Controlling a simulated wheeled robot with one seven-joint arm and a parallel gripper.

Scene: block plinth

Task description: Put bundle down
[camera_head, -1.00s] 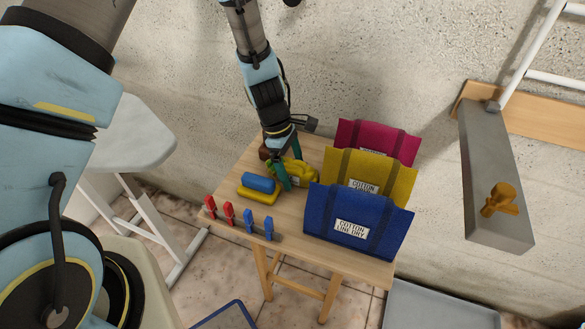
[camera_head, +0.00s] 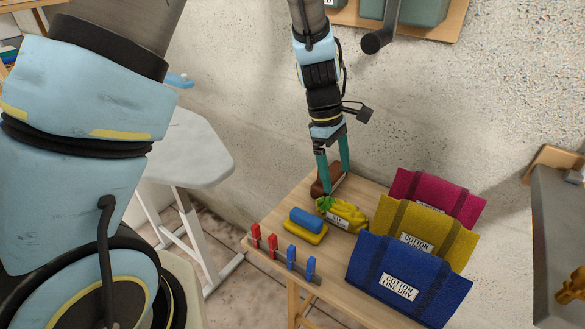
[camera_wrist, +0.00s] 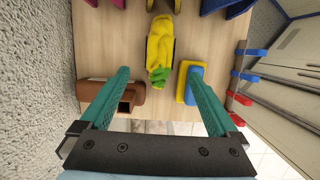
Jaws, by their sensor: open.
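The bundle is a yellow cloth roll with a green end and a small pale label (camera_head: 346,213). It lies on the wooden table between a brown object and the blue and yellow blocks. My gripper (camera_head: 334,192) has two teal fingers spread apart, above and behind the bundle. The jaws are open and empty, and the fingers (camera_wrist: 165,80) do not touch the bundle. The tabletop (camera_head: 375,290) shows bare wood near its front.
A brown object (camera_head: 326,180) stands at the back corner. A blue block (camera_head: 305,220) rests on a yellow one (camera_head: 305,235). Red and blue clips (camera_head: 272,245) line the front edge. Blue (camera_head: 375,265), yellow (camera_head: 442,225) and magenta (camera_head: 425,190) bags stand at right.

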